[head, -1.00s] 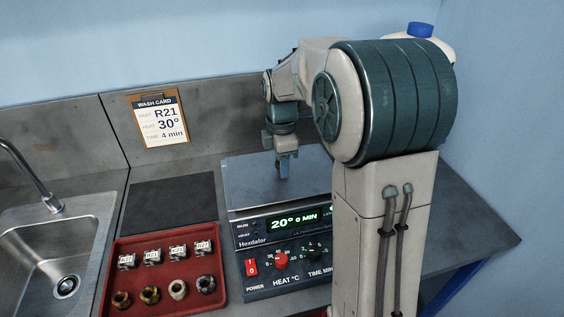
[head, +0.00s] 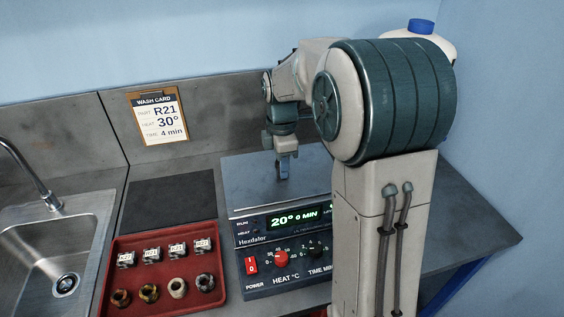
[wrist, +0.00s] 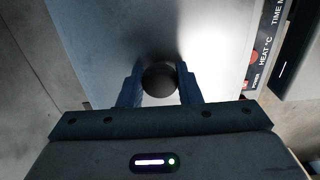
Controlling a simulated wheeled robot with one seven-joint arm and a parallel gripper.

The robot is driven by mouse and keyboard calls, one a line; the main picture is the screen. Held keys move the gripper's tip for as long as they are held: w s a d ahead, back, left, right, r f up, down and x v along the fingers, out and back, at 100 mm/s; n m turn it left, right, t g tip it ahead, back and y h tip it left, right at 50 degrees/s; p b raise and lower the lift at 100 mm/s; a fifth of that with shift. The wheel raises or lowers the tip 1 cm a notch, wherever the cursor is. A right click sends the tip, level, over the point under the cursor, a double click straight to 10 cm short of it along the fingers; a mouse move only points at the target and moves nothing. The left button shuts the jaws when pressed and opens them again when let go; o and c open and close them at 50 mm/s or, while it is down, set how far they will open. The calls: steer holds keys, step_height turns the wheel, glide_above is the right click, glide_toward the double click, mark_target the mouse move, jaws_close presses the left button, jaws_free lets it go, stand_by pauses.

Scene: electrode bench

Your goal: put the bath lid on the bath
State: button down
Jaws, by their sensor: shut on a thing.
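The bath (head: 290,275) is the blue-grey unit with a control panel; its display reads 20° and 0 MIN. The bath lid (head: 245,185) is a flat grey metal plate over the bath's top, covering the opening. It looks level and lined up with the rim, but I cannot tell whether it rests fully on it. My gripper (head: 283,178) points down at the lid's middle. In the wrist view my gripper (wrist: 160,88) is shut on the lid's dark round knob (wrist: 160,78), with one blue finger on each side. The bath's inside is hidden.
A red tray (head: 165,272) with several labelled blocks and ring-like parts lies left of the bath. A dark mat (head: 168,203) lies bare behind it. A sink (head: 35,245) is at far left. A wash card (head: 158,117) hangs on the back panel.

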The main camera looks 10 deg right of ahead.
steer(key=shift+f, duration=0.1)
steer(key=shift+c, duration=2.4)
jaws_free()
steer(key=shift+r+p, duration=2.65)
steer(key=shift+r, duration=0.9)
steer(key=s+f+m+t+b, duration=0.1)
steer(key=s+m+t+b, duration=0.2)
steer(key=s+m, duration=1.5)
steer(key=s+b, duration=0.1)
steer(key=s, duration=0.3)
steer(key=shift+t, duration=0.4)
